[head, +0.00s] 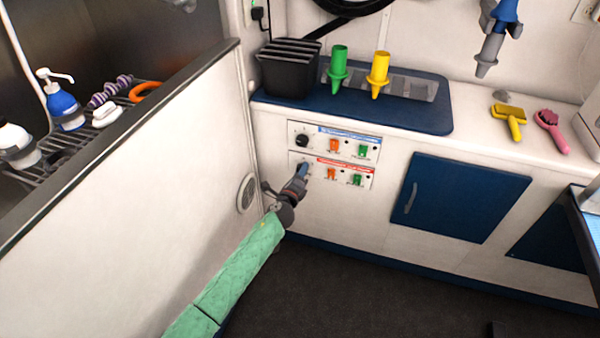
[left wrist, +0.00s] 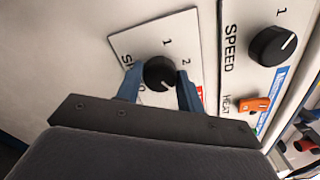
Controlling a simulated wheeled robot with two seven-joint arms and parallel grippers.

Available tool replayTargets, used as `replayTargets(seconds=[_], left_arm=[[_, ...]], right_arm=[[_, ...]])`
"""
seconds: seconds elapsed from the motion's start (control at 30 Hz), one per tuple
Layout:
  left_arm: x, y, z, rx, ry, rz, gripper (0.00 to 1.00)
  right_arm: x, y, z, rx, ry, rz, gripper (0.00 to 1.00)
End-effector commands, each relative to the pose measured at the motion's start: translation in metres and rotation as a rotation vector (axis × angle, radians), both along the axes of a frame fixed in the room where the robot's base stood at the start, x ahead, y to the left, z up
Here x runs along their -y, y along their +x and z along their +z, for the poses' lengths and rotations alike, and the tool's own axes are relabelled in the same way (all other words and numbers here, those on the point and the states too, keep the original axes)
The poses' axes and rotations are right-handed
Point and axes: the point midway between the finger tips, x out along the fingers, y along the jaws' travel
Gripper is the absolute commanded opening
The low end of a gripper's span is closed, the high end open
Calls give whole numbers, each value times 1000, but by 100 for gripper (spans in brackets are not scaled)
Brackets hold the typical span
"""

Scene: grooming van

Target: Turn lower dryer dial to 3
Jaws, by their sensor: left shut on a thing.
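The lower dryer dial (left wrist: 159,73) is a round black knob on a white panel. In the left wrist view it sits between the two blue fingers of my left gripper (left wrist: 160,88), which is shut on it. The numbers 1 and 2 show beside the dial; other marks are hidden by the fingers. The dial's pointer is hard to read. In the head view my left gripper (head: 301,172) reaches the lower red-labelled panel (head: 345,172) and mostly covers the dial. The upper dial (head: 302,140) stands clear above it; it also shows in the left wrist view (left wrist: 272,45). My right gripper is not in view.
Orange switches (head: 333,145) and green switches (head: 362,151) sit right of the dials. A white partition (head: 130,200) stands close to my left arm. A blue cabinet door (head: 460,197) is to the right. The dark floor (head: 400,290) is mostly clear.

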Motion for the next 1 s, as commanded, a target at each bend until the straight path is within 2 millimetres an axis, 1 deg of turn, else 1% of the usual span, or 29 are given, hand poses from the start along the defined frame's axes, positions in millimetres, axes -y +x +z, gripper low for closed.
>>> replayTargets(seconds=[0.53, 0.57, 0.63, 0.67, 0.9, 1.0], left_arm=[[1, -1, -2, 5, 21, -1, 15], [1, -1, -2, 5, 21, -1, 44], [1, -1, -2, 5, 21, -1, 57], [1, -1, -2, 5, 21, -1, 59], [0, -1, -1, 6, 21, 0, 59], [-1, -3, -1, 6, 21, 0, 59]], right_arm=[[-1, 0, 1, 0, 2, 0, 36], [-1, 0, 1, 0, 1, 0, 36], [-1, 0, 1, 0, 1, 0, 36], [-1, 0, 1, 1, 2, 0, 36], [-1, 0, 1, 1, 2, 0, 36], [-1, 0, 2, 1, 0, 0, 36]])
